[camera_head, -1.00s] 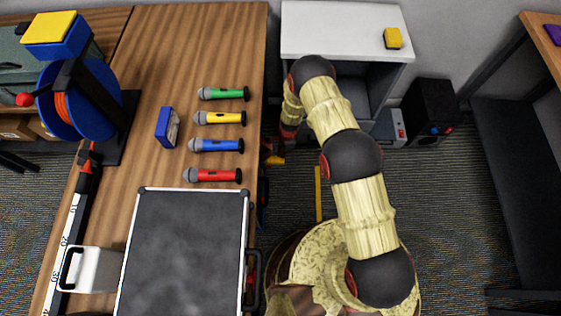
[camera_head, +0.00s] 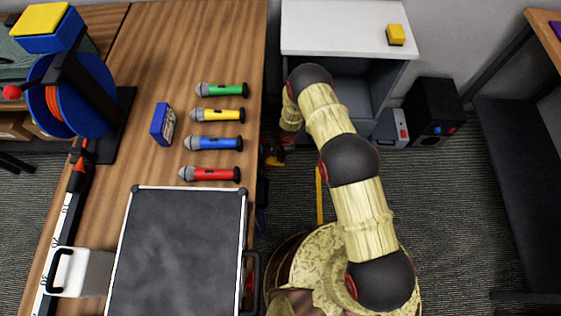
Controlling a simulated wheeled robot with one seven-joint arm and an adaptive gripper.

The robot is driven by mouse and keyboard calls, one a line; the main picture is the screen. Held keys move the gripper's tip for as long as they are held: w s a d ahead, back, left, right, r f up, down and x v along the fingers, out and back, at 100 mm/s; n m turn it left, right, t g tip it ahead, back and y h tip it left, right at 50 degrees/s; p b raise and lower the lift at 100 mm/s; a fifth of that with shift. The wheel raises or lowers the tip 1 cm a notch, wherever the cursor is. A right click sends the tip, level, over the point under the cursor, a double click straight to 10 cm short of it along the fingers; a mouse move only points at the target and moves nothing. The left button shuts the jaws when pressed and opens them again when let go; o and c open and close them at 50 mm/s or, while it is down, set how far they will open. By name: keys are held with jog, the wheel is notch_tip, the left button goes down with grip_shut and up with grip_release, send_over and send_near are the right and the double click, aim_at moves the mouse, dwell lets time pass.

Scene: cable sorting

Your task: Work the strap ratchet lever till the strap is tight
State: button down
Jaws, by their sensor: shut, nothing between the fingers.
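My gripper (camera_head: 272,154) is small in the head view, low beside the right edge of the wooden table. It is shut, with nothing seen between its fingers. My forearm hides part of the area around it. I cannot make out the strap ratchet or its lever for certain. Small dark and yellow-orange parts show close to the gripper at the table's side, too small to tell apart or to say whether they touch it. A yellow strip (camera_head: 320,195) lies on the floor to the right of the gripper; I cannot tell whether it is strap.
The table (camera_head: 190,45) holds several microphones, a blue box (camera_head: 163,124), a dark-topped case (camera_head: 180,250) and a blue cable reel (camera_head: 75,100). A white cabinet (camera_head: 345,30) stands behind my arm, with a black box (camera_head: 433,110) to its right.

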notch_tip(320, 180, down, 2)
jog(key=shift+f+b, duration=0.2)
jog(key=shift+b, duration=0.45)
jog(key=shift+r, duration=0.3)
jog(key=d, duration=0.2)
jog(key=w+d+r, duration=0.1)
notch_tip(320, 180, up, 12)
jog(key=d, duration=0.1)
jog(key=shift+w, duration=0.15)
dwell(0.8)
